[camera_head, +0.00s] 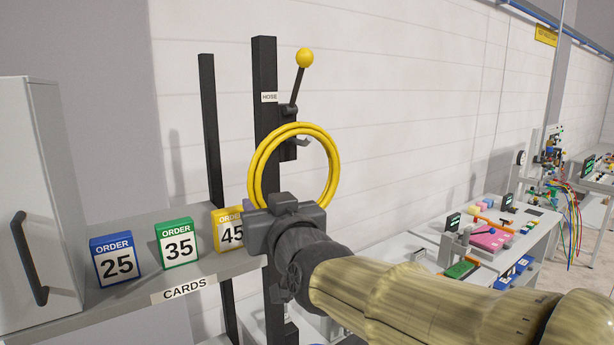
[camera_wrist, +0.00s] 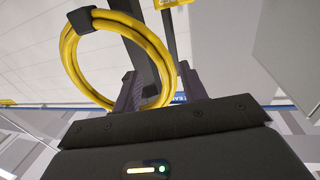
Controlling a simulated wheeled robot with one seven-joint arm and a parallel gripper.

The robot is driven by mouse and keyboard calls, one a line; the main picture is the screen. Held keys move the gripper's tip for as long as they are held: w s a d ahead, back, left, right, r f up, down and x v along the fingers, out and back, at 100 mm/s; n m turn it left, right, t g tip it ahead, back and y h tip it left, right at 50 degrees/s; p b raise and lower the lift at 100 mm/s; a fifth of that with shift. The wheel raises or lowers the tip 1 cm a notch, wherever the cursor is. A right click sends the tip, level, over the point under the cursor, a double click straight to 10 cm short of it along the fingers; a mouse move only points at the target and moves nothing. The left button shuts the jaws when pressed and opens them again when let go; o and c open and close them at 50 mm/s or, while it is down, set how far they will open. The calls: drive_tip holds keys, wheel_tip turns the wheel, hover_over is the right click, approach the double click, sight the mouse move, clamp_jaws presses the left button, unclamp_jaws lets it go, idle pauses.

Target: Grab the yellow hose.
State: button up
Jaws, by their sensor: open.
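The yellow hose (camera_head: 334,172) is a coiled ring hanging from a dark hook (camera_head: 300,142) on a black post, under a "HOSE" label. In the camera_head view my gripper (camera_head: 283,203) is at the lower part of the ring and covers some of it; its fingertips are hard to make out there. In the camera_wrist view my gripper (camera_wrist: 157,75) is open. One side of the hose (camera_wrist: 68,55) runs between its two fingers, and the fingers do not appear closed on it.
A lever with a yellow knob (camera_head: 304,57) stands above the hook. A grey shelf (camera_head: 130,240) at left bears blue, green and yellow order cards. A white cabinet (camera_head: 45,180) stands far left. Workbenches with coloured parts (camera_head: 490,240) are at right.

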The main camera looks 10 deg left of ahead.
sight(259, 196)
drive_tip(key=shift+w+a+r+p, duration=0.25)
drive_tip(key=shift+w+a+p, duration=0.2)
drive_tip(key=shift+p, duration=0.2)
drive_tip(key=p+x, duration=0.3)
drive_tip(key=shift+w+a+r, duration=0.1)
drive_tip(key=shift+w+a, duration=0.3)
drive_tip(key=shift+w, duration=0.05)
drive_tip(key=shift+s+d, duration=0.1)
drive_tip(key=shift+s, duration=0.05)
clamp_jaws()
